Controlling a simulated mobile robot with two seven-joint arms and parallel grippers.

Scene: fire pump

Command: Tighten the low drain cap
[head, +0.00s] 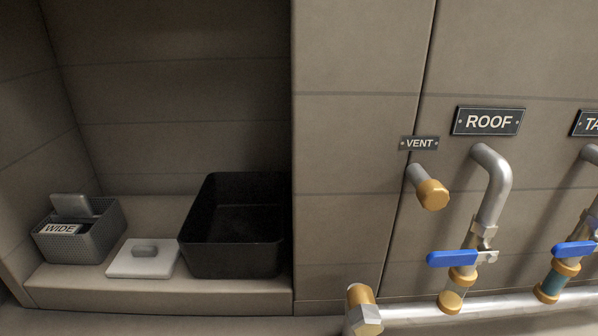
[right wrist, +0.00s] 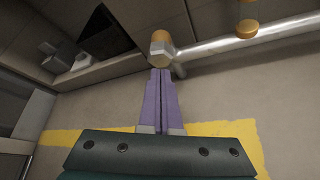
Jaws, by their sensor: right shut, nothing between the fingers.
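A low drain cap (head: 362,312), brass with a pale hexagonal part, sits at the left end of the horizontal pipe, at the bottom of the head view. In the right wrist view the same cap (right wrist: 161,46) is at top centre. My right gripper (right wrist: 160,72) has purple fingers pressed together with nothing between them. Its tips appear just below the cap in the picture; I cannot tell whether they touch it. The right gripper does not show in the head view, and my left gripper is in neither view.
A vent stub with a brass cap (head: 432,194) and a roof pipe (head: 495,185) with a blue-handled valve (head: 452,259) stand right of the drain cap. A niche holds a grey basket (head: 92,240), a white lidded block (head: 142,262) and a black bin (head: 225,262).

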